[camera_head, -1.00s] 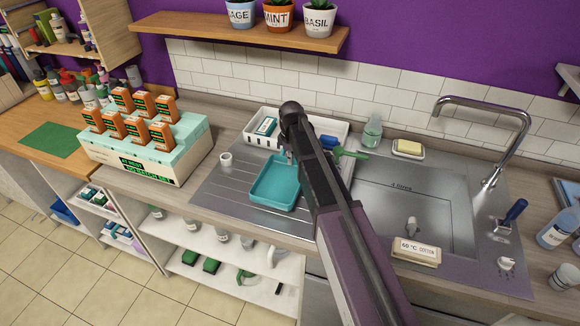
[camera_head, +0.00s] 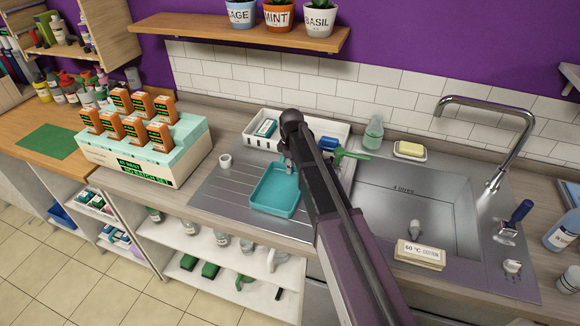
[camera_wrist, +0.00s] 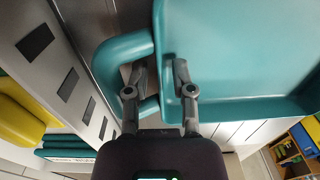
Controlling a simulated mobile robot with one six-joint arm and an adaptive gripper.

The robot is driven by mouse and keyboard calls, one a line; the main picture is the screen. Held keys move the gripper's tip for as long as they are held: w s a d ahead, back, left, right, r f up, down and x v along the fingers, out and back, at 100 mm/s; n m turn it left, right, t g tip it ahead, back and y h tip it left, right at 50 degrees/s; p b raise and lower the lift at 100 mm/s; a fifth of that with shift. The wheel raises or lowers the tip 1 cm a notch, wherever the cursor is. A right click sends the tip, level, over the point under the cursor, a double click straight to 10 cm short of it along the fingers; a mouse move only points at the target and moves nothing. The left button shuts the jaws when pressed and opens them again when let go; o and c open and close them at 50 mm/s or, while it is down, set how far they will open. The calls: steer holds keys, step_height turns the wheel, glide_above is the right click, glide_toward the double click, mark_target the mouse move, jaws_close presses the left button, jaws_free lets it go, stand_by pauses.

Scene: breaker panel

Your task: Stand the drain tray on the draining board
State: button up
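The teal drain tray (camera_head: 274,192) is over the ribbed steel draining board (camera_head: 222,192), left of the sink basin, with its open side up. I cannot tell whether it touches the board. In the wrist view the tray (camera_wrist: 245,50) fills the right side, with a teal loop handle (camera_wrist: 122,50) at its left edge. My gripper (camera_wrist: 160,75) has one finger at the handle's opening and the other inside the tray, with the tray's edge between them. In the head view my gripper (camera_head: 288,163) is mostly hidden behind my arm at the tray's far edge.
A white slotted rack (camera_head: 260,142) stands behind the tray, with boxes and a green-handled brush (camera_head: 350,154). A small white cup (camera_head: 225,160) is to the left. The batch box (camera_head: 145,150) stands further left. The sink basin (camera_head: 425,205) and tap (camera_head: 490,105) are right.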

steer(key=shift+r, duration=0.15)
stand_by(0.3)
step_height(320, 180, up, 12)
steer(key=p, duration=1.2)
steer(key=shift+w, duration=0.1)
steer(key=shift+d, duration=0.1)
stand_by(0.4)
steer(key=s+d+m, duration=0.7)
steer(key=s, duration=0.4)
steer(key=s+d+m, duration=0.7)
steer(key=s+d, duration=0.1)
steer(key=s, duration=0.3)
steer(key=shift+s+d, duration=0.3)
steer(key=shift+s, duration=0.1)
